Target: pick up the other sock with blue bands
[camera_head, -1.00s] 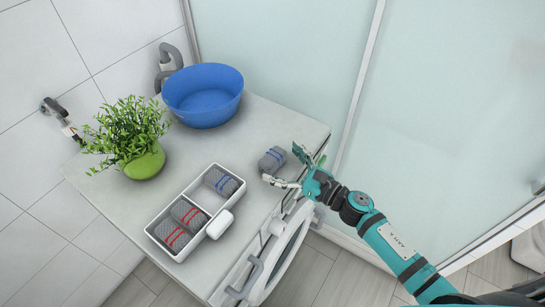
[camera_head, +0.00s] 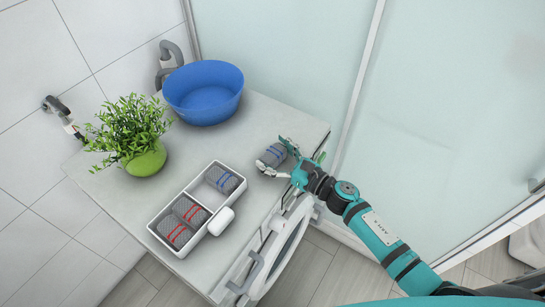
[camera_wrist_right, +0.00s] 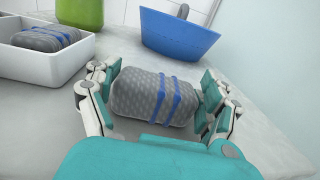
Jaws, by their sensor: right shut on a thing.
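A rolled grey sock with blue bands (camera_head: 271,156) lies on the white counter top, right of the tray. My right gripper (camera_head: 276,158) is around it, with a finger on each side. In the right wrist view the sock (camera_wrist_right: 154,97) sits between the two fingers of the gripper (camera_wrist_right: 155,100), which is shut on it. Another grey sock with blue bands (camera_head: 222,180) lies in the upper right compartment of the white tray (camera_head: 152,229); it also shows in the right wrist view (camera_wrist_right: 42,40). My left gripper is not in view.
Two grey socks with red bands (camera_head: 182,221) lie in the tray's other compartment. A white object (camera_head: 220,221) is at the tray's right side. A blue basin (camera_head: 203,92) and a plant in a green pot (camera_head: 146,160) stand farther back. The counter (camera_head: 250,125) is clear around the held sock.

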